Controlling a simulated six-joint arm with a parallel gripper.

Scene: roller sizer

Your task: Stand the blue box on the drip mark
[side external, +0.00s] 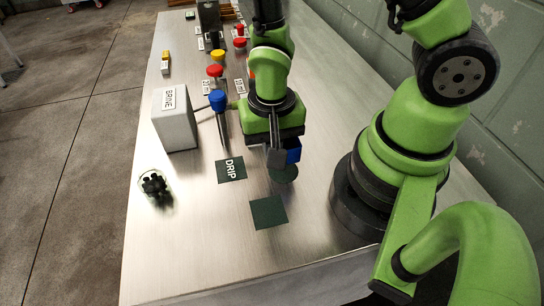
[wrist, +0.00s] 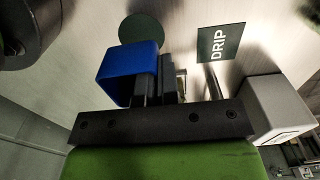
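The blue box (side external: 293,152) is at my gripper's fingertips, over a dark round mark (side external: 284,174). In the wrist view the blue box (wrist: 130,72) looks hollow, with its opening toward me. My gripper (side external: 279,156) appears closed on the box's near right wall, with one finger (wrist: 145,88) inside and the other outside; the fingers partly hide that wall. The box seems to be just above the table; exact clearance is unclear. The drip mark, a dark green square lettered DRIP (side external: 231,170), lies bare to the left; it also shows in the wrist view (wrist: 220,43).
A grey block labelled BRINE (side external: 174,118) stands behind left of the drip mark. A post with a blue knob (side external: 217,101) stands behind it, with yellow and red knobs farther back. A plain dark square (side external: 268,212) lies in front. A glass with black contents (side external: 155,187) stands left.

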